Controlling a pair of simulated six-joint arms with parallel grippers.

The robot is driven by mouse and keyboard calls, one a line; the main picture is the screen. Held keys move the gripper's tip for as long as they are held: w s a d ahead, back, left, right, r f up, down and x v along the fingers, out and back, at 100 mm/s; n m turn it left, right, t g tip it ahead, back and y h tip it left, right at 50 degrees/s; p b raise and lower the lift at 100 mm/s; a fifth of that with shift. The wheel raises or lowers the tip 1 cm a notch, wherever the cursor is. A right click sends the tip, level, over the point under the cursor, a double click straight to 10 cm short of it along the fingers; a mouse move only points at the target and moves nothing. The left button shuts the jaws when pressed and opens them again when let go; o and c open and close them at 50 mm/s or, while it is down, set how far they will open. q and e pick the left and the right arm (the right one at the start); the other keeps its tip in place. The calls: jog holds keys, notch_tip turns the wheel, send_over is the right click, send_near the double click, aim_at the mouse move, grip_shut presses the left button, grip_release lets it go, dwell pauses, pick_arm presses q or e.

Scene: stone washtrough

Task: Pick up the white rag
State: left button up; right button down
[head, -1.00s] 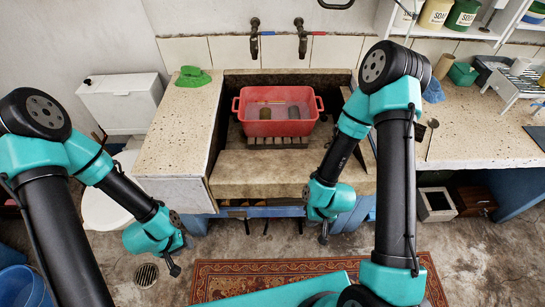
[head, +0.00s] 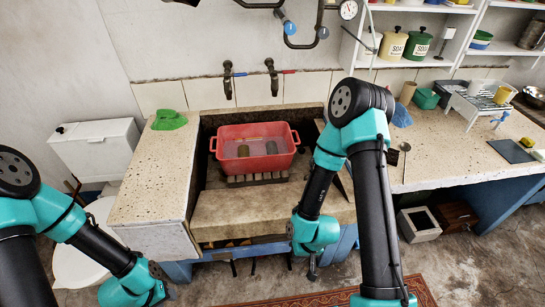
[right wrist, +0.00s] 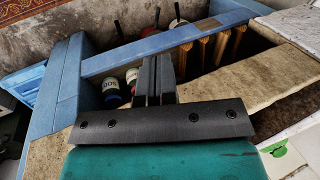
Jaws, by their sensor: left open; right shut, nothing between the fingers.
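I see no white rag in either view. A green cloth (head: 168,120) lies crumpled at the back of the left counter, and a blue cloth (head: 402,115) lies at the back of the right counter. My left gripper (head: 170,293) is open, low at the front left near the bottom edge of the head view. My right gripper (head: 312,270) is shut and empty, hanging in front of the trough. In the right wrist view its closed fingers (right wrist: 158,75) point toward the space under the trough.
A red tub (head: 255,160) stands on a slatted rack in the stone trough (head: 240,212). A dish rack (head: 480,100) is on the right counter. A blue frame (right wrist: 165,48) has several bottles (right wrist: 115,95) behind it. A toilet cistern (head: 98,150) stands at left.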

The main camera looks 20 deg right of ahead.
jog(key=shift+c, duration=0.7)
grip_release()
jog(key=shift+w, duration=0.1)
